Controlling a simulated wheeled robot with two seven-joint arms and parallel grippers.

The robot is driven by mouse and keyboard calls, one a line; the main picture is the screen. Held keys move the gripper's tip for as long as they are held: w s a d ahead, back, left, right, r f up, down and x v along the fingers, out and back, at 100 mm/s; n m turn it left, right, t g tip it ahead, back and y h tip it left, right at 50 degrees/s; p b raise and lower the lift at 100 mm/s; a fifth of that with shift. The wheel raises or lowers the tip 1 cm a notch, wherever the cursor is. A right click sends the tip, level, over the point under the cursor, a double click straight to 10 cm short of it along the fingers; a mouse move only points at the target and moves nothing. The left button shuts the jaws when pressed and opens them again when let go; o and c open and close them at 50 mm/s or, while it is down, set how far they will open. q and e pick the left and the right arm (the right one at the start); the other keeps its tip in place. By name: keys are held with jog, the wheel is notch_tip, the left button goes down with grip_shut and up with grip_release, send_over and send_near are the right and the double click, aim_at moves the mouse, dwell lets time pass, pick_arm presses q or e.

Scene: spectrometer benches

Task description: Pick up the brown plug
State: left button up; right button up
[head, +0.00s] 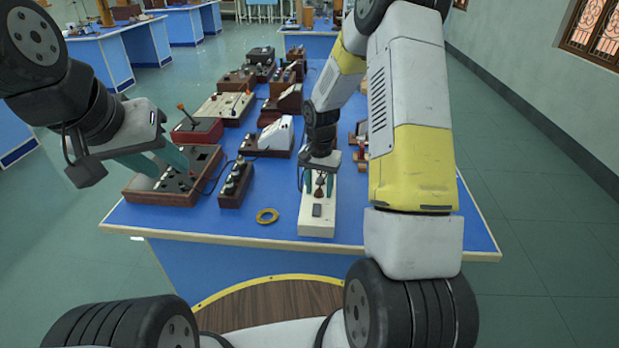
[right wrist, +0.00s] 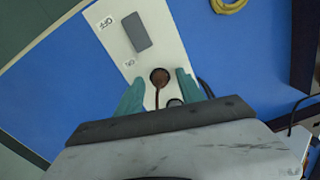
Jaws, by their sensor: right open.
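The brown plug (head: 319,192) sits on the white switch board (head: 317,222) near the front edge of the blue table. In the right wrist view the plug (right wrist: 160,77) is a round brown head with a brown cord running toward the gripper. My right gripper (head: 319,184) is above the board, pointing down. Its teal fingers are open, one on each side of the plug, with gaps visible in the right wrist view (right wrist: 160,85). My left gripper (head: 160,166) has its fingers apart over a brown wooden box at the left and holds nothing visible.
A yellow ring (head: 267,216) lies left of the white board. A narrow dark box (head: 236,184) and the wooden box (head: 163,192) stand further left. Several instruments crowd the table behind. The front strip of the blue table is mostly clear.

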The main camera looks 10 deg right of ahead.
jog(key=shift+c, duration=0.5)
grip_shut()
